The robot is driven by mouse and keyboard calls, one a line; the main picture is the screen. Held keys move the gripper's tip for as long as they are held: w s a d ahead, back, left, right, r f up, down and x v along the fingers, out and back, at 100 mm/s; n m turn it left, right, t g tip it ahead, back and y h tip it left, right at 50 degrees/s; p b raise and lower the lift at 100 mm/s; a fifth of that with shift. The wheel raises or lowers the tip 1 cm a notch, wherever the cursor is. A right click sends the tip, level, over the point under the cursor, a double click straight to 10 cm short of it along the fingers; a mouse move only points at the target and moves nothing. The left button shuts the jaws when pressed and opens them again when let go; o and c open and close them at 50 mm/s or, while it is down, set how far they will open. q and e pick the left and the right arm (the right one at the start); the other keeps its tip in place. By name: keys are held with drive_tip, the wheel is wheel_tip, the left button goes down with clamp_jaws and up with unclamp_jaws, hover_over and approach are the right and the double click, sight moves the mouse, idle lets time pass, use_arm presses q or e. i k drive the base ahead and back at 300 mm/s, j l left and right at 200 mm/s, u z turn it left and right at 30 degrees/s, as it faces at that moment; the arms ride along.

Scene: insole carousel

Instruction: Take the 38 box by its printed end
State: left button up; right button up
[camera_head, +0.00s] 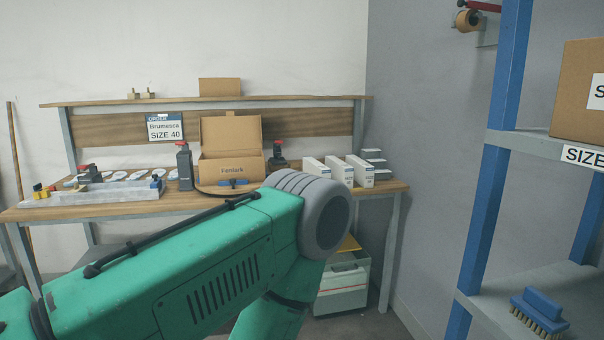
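Three white boxes stand side by side at the right end of the workbench: a left one (315,168), a middle one (340,171) and a right one (360,172). Small print shows on their ends but is too small to read, so I cannot tell which is the 38 box. A few flatter white boxes (375,163) are stacked behind them. My green left arm crosses the foreground and bends down at its grey joint, in front of the bench. Neither gripper shows.
The wooden workbench (398,186) holds an open cardboard box marked Fantark (231,170), dark bottles and a grey tray (90,196). An order sign (165,127) reads Brumesca SIZE 40. A blue-post shelf (493,150) at right carries a cardboard box (578,95) and a brush (540,312).

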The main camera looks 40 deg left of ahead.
sight(364, 172)
drive_tip(key=u, duration=0.9)
drive_tip(key=i+j+u, duration=0.1)
drive_tip(key=i+j, duration=0.55)
drive_tip(key=i+u, duration=0.45)
drive_tip(key=i, duration=1.15)
drive_tip(key=l, duration=0.1)
